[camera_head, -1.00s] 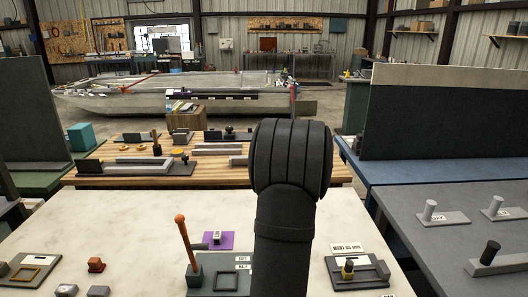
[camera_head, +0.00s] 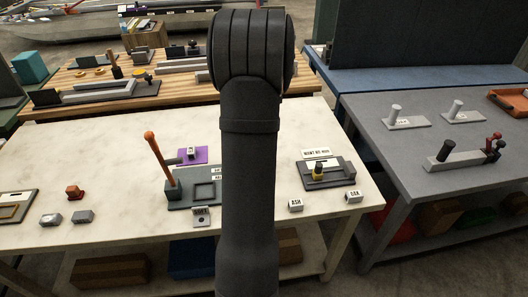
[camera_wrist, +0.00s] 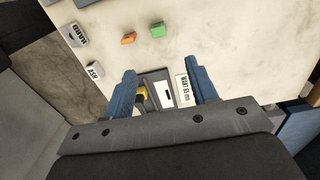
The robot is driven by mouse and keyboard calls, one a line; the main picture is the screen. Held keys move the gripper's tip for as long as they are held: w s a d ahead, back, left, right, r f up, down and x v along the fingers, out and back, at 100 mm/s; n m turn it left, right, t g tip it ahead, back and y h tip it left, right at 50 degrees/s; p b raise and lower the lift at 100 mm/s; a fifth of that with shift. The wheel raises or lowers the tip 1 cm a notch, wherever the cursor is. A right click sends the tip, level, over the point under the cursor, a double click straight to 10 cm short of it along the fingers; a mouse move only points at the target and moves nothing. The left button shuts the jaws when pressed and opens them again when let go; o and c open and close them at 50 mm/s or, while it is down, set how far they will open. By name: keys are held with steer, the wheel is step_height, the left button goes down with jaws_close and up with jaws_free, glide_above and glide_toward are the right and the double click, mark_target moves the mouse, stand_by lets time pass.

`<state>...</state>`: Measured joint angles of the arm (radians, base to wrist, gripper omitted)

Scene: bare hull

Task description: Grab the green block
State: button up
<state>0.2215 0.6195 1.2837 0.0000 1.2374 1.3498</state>
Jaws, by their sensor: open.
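A small green block (camera_wrist: 157,30) lies on the pale tabletop (camera_wrist: 225,35) in the upper middle of the wrist view. An orange block (camera_wrist: 128,38) lies just left of it, apart from it. My gripper (camera_wrist: 164,76) shows two blue fingers spread wide with nothing held between them. The green block is beyond the fingertips, above the gap in the picture, and not touched. In the head view I do not see the green block; my dark arm covers the middle of the table there.
A dark fixture with a yellow knob (camera_head: 318,171) and a label plate (camera_head: 316,154) stand right of my arm. An orange upright handle (camera_head: 158,157) rises on the left. Small labelled blocks lie near the front edge. Bare tabletop (camera_head: 85,150) is free at left.

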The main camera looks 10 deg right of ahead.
step_height(320, 180, down, 12)
steer(key=shift+f, duration=0.1)
step_height(320, 180, down, 6)
steer(key=shift+s+r, duration=0.15)
steer(key=shift+r, duration=0.05)
stand_by(0.4)
steer(key=c, duration=1)
steer(key=shift+r, duration=0.15)
steer(key=shift+c, duration=0.2)
